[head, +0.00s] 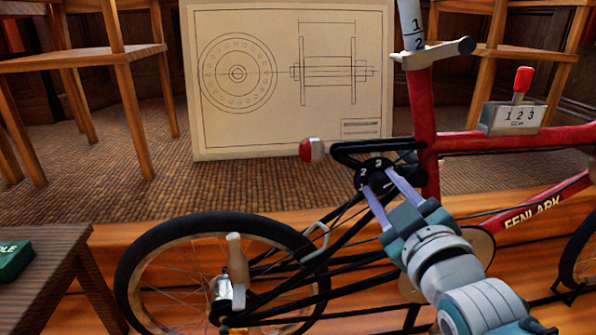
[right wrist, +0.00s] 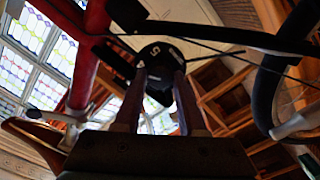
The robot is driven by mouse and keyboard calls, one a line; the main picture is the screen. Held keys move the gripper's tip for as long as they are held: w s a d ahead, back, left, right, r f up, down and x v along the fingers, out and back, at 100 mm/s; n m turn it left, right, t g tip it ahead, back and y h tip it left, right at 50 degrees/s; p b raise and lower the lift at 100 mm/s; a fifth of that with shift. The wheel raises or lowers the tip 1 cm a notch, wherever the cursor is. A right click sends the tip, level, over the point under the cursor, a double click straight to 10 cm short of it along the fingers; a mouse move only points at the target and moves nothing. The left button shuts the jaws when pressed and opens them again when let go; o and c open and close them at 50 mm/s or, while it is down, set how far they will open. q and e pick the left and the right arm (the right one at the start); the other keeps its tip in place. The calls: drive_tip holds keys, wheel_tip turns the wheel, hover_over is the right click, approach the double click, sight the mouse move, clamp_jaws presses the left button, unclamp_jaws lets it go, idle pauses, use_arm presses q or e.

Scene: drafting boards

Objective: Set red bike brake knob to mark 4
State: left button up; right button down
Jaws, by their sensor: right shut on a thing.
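The red bike (head: 432,120) stands across the right half of the head view, with "FENLARK" on its lower tube. Its black knob (head: 372,166) with white numerals sits behind the seat tube, below a black bracket. I make out a 2 and a 3 on it; its setting cannot be read. My right gripper (head: 379,182) reaches up from below and is shut on the knob. In the right wrist view the knob (right wrist: 160,56) is between the two fingers (right wrist: 158,88), with what looks like a 5 on its face. My left gripper is not in view.
A gear box (head: 512,117) marked 1 2 3 with a red lever is on the top tube. The rear wheel (head: 190,222) and a wooden-handled lever (head: 237,260) are lower left. A dark bench (head: 45,250) holds a green box (head: 14,258). A drawing board (head: 290,130) stands behind.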

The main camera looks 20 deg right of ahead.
idle(0.3)
drive_tip(key=c, duration=0.5)
unclamp_jaws()
drive_tip(key=shift+s, duration=0.1)
drive_tip(key=shift+s+a, duration=0.1)
drive_tip(key=shift+s, duration=0.3)
drive_tip(key=p+v, duration=0.3)
drive_tip(key=v, duration=0.6)
drive_tip(key=shift+r, duration=0.1)
